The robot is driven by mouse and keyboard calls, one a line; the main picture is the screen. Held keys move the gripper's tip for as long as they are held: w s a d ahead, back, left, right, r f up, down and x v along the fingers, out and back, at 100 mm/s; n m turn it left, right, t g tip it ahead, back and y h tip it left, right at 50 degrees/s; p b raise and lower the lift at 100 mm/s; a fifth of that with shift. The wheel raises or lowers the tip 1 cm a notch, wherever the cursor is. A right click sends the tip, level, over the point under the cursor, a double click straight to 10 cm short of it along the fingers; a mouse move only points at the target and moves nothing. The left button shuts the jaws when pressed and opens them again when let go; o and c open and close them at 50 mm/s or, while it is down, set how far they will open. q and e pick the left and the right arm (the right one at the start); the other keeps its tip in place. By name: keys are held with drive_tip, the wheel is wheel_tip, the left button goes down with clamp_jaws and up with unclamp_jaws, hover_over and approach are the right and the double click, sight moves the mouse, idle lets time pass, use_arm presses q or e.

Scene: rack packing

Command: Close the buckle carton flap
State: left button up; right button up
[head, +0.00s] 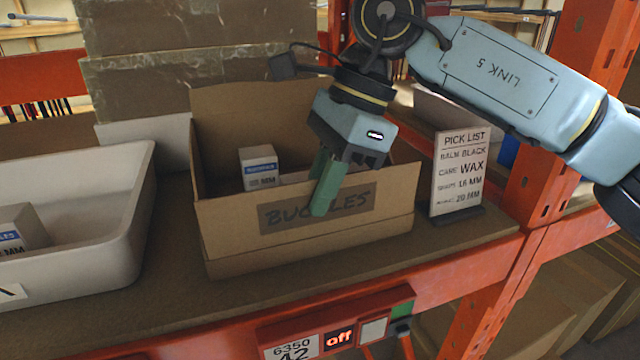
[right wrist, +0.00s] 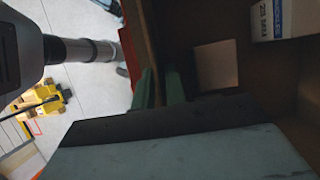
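The buckle carton (head: 310,262) is an open brown cardboard box on the shelf, its front panel lettered BUCKLES. Its back flap (head: 255,110) stands upright. My right gripper (head: 323,188) points down at the front flap (head: 235,220), with one green finger inside and one outside the upper edge. In the right wrist view, the green fingers (right wrist: 160,88) lie close together with a strip of cardboard between them, so the gripper looks shut on the flap. A small white-and-blue box (head: 259,168) is inside the carton; it also shows in the right wrist view (right wrist: 285,18). My left gripper is not in view.
A grey bin (head: 125,215) with another small box (head: 20,232) stands left of the carton. A pick list sign (head: 460,172) stands close on the right, before an orange upright (head: 545,150). Wrapped cartons (head: 150,90) stand behind. An orange beam runs along the front edge.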

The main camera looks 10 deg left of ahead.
drive_tip(key=shift+r, duration=0.15)
drive_tip(key=shift+w+d+r, duration=0.1)
drive_tip(key=shift+r, duration=0.15)
drive_tip(key=b+v, duration=0.1)
drive_tip(key=v, duration=1.1)
drive_tip(key=shift+r, duration=0.25)
drive_tip(key=shift+d, duration=0.1)
